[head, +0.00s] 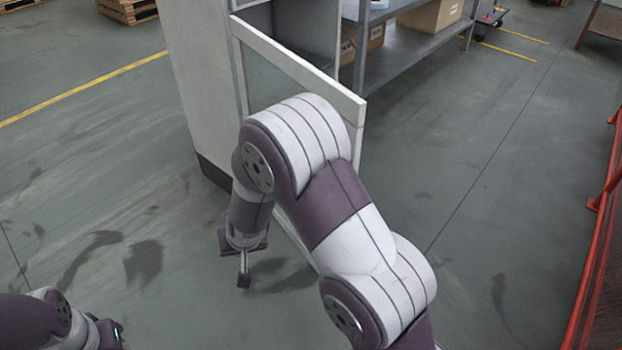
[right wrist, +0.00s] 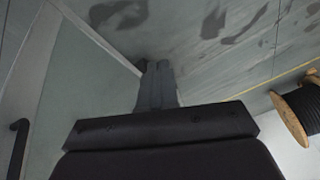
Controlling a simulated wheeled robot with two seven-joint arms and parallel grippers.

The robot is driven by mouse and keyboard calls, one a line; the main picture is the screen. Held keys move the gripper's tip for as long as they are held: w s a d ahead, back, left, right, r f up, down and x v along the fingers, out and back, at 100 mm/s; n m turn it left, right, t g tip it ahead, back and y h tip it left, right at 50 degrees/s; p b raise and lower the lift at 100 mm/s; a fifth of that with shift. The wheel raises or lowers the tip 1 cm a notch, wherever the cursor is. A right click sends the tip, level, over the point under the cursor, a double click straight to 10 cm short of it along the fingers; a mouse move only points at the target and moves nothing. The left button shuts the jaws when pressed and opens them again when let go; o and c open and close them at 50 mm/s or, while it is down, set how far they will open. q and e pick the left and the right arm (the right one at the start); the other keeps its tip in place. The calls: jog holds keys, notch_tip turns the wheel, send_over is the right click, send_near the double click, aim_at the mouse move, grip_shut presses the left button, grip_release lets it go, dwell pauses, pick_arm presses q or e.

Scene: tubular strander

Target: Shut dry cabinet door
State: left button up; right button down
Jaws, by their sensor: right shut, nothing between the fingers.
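The dry cabinet (head: 203,85) stands at the upper middle of the head view. Its white-framed door (head: 300,66) with a glass pane stands open, swung out toward me. My right arm crosses in front of the door and hides much of it. My right gripper (head: 244,280) points down, shut and empty, left of the door's lower part. In the right wrist view the closed fingers (right wrist: 156,68) are close to the door's frame edge (right wrist: 98,38); I cannot tell if they touch. A black handle (right wrist: 17,145) shows at the left there.
A grey metal shelf (head: 410,50) with cardboard boxes (head: 432,15) stands behind the door. A red barrier (head: 594,250) runs along the right. A cable reel (right wrist: 298,108) shows in the right wrist view.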

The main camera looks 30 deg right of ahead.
jog(key=w+d+m+t+h+p, duration=0.2)
jog(key=w+m+t+h, duration=0.5)
jog(key=w, duration=0.7)
jog(key=s+d+r+m+g+h, duration=0.6)
jog(key=s+d+m+g+h, duration=0.15)
jog(key=s+g+h, duration=0.35)
jog(key=w+d+t, duration=0.1)
jog(key=w+d, duration=0.2)
jog(key=d, duration=1)
jog(key=shift+t+h+b, duration=0.3)
jog(key=shift+t+h, duration=0.1)
jog(key=shift+d, duration=0.2)
